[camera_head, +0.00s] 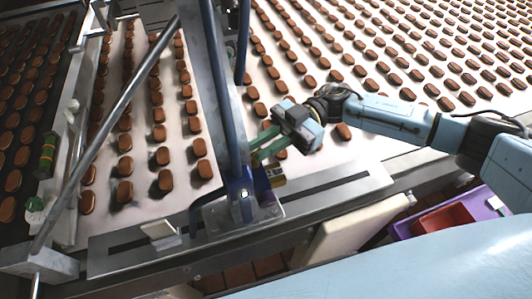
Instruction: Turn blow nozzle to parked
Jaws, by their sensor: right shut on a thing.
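My right gripper (260,151) reaches in from the right, over the edge of the conveyor belt. Its greenish fingers are shut at a blue fitting (262,183) beside the foot of an upright metal post. I take this fitting to be the blow nozzle; it is small and partly hidden by the fingers and the post. I cannot tell which way the nozzle points. My left gripper is not in view.
The upright post (214,85) with a blue hose stands close left of the gripper. A slanted metal rod (105,132) crosses the left side. Rows of brown biscuits cover the pale belt (225,185). A purple crate (403,229) with a red bin (443,218) sits lower right.

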